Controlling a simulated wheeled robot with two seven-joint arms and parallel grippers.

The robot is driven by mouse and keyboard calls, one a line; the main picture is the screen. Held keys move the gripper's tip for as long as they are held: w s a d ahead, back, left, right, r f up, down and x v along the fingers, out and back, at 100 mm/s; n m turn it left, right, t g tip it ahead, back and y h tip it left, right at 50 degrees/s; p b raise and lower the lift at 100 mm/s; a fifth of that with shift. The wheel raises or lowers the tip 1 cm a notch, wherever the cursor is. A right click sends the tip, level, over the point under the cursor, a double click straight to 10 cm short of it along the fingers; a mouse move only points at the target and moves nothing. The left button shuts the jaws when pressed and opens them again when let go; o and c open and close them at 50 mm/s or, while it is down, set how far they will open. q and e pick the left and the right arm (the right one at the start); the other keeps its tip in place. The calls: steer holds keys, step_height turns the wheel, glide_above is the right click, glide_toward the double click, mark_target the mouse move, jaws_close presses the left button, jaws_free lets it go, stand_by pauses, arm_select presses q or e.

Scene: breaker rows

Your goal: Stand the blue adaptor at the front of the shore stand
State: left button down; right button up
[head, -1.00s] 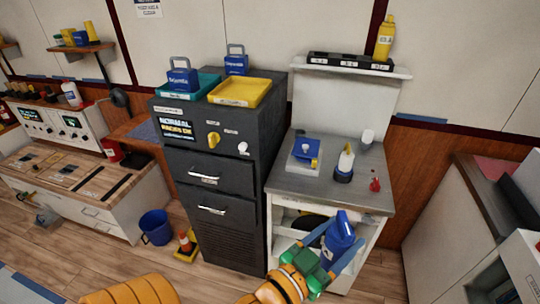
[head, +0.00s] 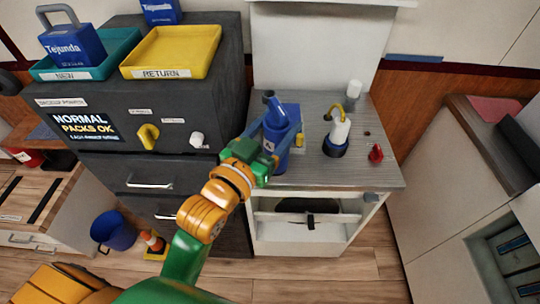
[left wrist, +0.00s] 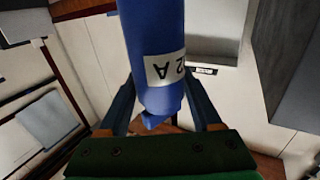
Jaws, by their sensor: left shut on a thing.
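The blue adaptor (head: 281,133) is held by my left gripper (head: 275,142), whose fingers are shut around it. It stands nearly upright in front of the shore stand's grey top (head: 325,174), over its left part. The adaptor's base is partly hidden, so I cannot tell whether it touches the top. In the left wrist view the adaptor (left wrist: 155,40), with a white label, fills the space between the fingers (left wrist: 163,105). My right gripper is not in view.
The dark cabinet (head: 120,178) with yellow tray (head: 172,52) is at left.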

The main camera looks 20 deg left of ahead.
arm_select(q)
steer(key=shift+w+a+f+b, duration=0.35)
steer(key=shift+w+f, duration=0.2)
steer(key=shift+f, duration=0.1)
steer(key=shift+w+a+f+b, duration=0.35)
steer(key=shift+w+f, duration=0.15)
steer(key=shift+f, duration=0.1)
steer(key=w+a+f, duration=0.2)
steer(key=w+f, duration=0.2)
steer(key=f, duration=0.3)
steer(key=shift+a+f, duration=0.25)
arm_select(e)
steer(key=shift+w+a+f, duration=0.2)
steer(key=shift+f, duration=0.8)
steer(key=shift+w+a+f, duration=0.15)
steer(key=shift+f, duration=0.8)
arm_select(q)
steer(key=shift+f, duration=0.1)
steer(key=shift+c, duration=0.4)
jaws_free()
steer(key=shift+s, duration=0.1)
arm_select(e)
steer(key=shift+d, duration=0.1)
arm_select(q)
steer(key=v, duration=1.2)
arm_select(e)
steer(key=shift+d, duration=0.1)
